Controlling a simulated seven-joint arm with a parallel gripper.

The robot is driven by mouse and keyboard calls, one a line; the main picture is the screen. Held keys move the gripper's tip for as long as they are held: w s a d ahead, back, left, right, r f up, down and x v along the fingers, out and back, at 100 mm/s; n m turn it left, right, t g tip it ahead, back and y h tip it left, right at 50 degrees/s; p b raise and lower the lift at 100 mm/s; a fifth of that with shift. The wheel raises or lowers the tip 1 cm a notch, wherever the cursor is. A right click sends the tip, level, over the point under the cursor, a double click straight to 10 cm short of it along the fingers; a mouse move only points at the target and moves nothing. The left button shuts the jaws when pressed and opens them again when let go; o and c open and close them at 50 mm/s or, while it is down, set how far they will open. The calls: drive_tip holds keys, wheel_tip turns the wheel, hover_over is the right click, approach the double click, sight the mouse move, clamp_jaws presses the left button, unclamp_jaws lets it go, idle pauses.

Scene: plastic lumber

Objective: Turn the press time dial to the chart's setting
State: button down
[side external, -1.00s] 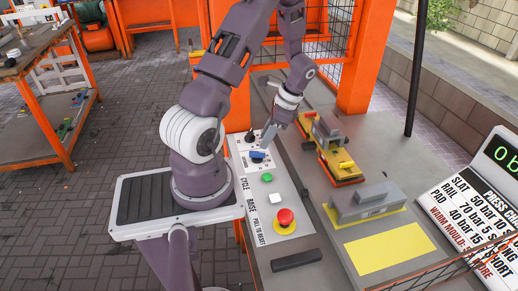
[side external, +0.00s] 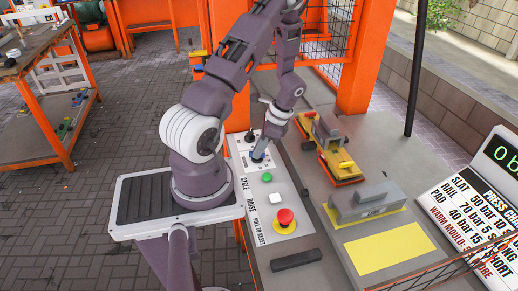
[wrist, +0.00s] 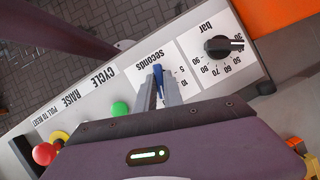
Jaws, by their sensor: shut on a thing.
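The press time dial is a blue knob (wrist: 158,82) on the white panel marked "seconds", with 5 and 10 readable to its right in the wrist view. My gripper (wrist: 159,92) is shut on this knob, one finger on each side. In the side view my gripper (side external: 258,154) is down at the panel and mostly hides the knob. The chart (side external: 468,220) stands at the right.
A black bar dial (wrist: 218,46) sits beside the seconds dial. Green (side external: 267,177), white (side external: 275,198) and red (side external: 285,216) buttons line the panel. A yellow-and-orange mould piece (side external: 340,163) and a grey block (side external: 368,201) lie on the bench.

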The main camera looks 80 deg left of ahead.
drive_tip(key=n+h, duration=0.1)
drive_tip(key=n, duration=0.2)
drive_tip(key=shift+a+n, duration=0.15)
drive_tip(key=shift+n, duration=0.25)
drive_tip(key=shift+n+h, duration=0.8)
drive_tip(key=shift+n, duration=0.8)
drive_tip(key=c, duration=1.5)
unclamp_jaws()
drive_tip(key=shift+o, duration=0.2)
drive_tip(key=v, duration=0.7)
drive_tip(key=shift+a, duration=0.1)
